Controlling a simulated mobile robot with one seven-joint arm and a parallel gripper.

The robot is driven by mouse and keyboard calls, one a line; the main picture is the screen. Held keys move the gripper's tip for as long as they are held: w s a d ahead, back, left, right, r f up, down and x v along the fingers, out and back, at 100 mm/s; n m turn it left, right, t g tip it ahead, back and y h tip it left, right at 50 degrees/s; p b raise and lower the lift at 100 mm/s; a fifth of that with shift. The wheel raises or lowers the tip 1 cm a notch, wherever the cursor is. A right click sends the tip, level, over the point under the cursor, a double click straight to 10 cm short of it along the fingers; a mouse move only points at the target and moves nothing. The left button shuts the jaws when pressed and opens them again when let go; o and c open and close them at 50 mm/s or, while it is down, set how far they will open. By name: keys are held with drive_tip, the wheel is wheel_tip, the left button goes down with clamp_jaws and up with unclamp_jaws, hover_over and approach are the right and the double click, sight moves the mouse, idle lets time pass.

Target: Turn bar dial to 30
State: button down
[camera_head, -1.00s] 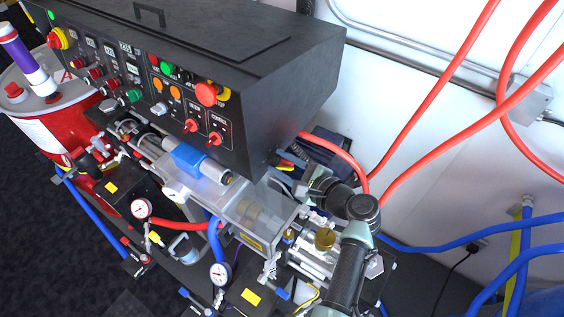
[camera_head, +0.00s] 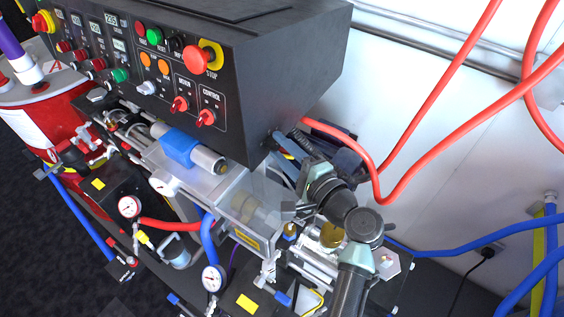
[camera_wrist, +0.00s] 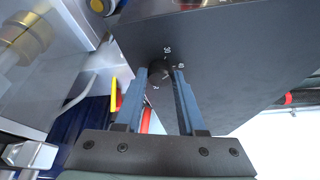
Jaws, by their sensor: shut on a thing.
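The bar dial (camera_wrist: 158,72) is a small dark round knob on the black side face of the control box, seen in the wrist view. White scale marks surround it; one reads 30, and the others are too small to read surely. My gripper (camera_wrist: 161,77) has its two blue-grey fingers on either side of the knob and is shut on it. I cannot make out where the dial's pointer stands. In the head view, my gripper (camera_head: 284,148) reaches the lower right end of the box, and the dial is hidden there.
The black control box (camera_head: 290,90) carries buttons, displays and red switches. Red hoses (camera_head: 440,105) run to the right, blue hoses (camera_head: 450,246) lie low right. Below are pressure gauges (camera_head: 211,278) and a clear-covered pump assembly (camera_head: 245,200). A red drum (camera_head: 60,120) stands at left.

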drive_tip(key=f+n+t+b, duration=0.1)
drive_tip(key=n+b, duration=0.1)
drive_tip(key=b, duration=0.4)
drive_tip(key=shift+f+n, duration=0.1)
drive_tip(key=shift+n, duration=0.3)
drive_tip(key=n+b, duration=0.1)
drive_tip(key=b, duration=0.1)
drive_tip(key=shift+y+b, duration=0.3)
drive_tip(key=shift+b, duration=0.1)
drive_tip(key=shift+n+t, duration=0.3)
drive_tip(key=shift+r+b, duration=0.35)
drive_tip(key=shift+b, duration=0.2)
drive_tip(key=c, duration=0.5)
unclamp_jaws()
drive_tip(key=b+v, duration=0.1)
drive_tip(key=v, duration=1.2)
